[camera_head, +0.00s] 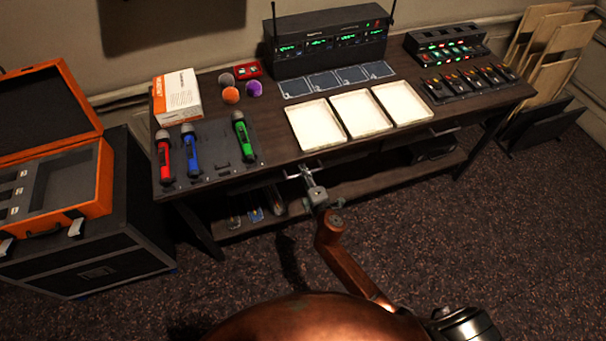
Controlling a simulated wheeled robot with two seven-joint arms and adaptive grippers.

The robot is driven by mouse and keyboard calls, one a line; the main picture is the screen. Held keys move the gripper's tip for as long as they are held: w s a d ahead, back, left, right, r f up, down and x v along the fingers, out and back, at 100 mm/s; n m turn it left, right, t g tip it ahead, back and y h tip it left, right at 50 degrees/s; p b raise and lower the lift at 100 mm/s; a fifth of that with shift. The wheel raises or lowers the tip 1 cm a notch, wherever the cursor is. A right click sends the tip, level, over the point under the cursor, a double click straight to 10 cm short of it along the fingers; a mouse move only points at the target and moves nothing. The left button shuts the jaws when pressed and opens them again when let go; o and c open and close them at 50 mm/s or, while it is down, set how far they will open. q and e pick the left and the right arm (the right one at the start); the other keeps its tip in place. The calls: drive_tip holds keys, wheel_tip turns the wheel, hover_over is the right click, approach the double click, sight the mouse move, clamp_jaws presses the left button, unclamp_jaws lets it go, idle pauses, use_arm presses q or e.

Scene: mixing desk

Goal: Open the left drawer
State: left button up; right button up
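The dark wooden desk (268,142) has a drawer front under its front edge, left of centre. The left drawer's pale bar handle (290,176) shows there, and the drawer looks closed, though the dark front is hard to make out. My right gripper (306,171) is at this handle, with its fingertips touching or very close to it. The fingers are too small to tell whether they are open or shut on the handle. My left gripper is not in view.
White trays (361,116) lie above the drawers. Microphones (192,150) lie on a dark mat at the left. A second handle (445,131) shows further right. A black case (88,261) with an open orange box (92,192) stands left. The floor in front is clear.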

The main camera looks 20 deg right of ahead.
drive_tip(key=shift+w, duration=0.1)
drive_tip(key=shift+c, duration=0.4)
clamp_jaws()
drive_tip(key=shift+a, duration=0.1)
